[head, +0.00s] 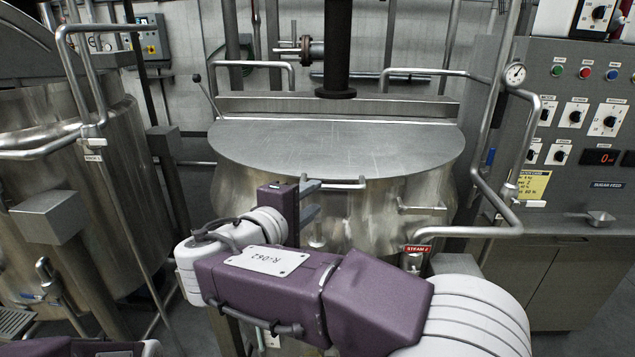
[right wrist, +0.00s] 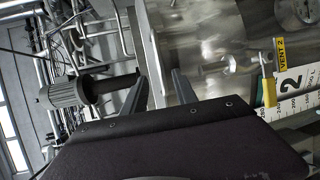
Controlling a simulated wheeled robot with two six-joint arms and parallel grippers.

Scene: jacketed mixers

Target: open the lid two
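The lid (head: 340,145) of the middle mixer is a flat, half-round steel plate. It lies shut on the steel vessel (head: 345,215), above a red "STEAM 2" tag (head: 417,248). A bar handle (head: 345,186) runs along its front edge. My right gripper (head: 310,200) is at the left end of this handle, its two grey fingers apart. I cannot tell whether a finger touches the handle. In the right wrist view the fingers of the right gripper (right wrist: 160,92) are spread beside the steel vessel (right wrist: 215,35), with nothing clearly held. My left gripper is not in view.
Another steel mixer (head: 75,180) with pipe rails stands at the left. A dark vertical column (head: 337,45) rises behind the lid.

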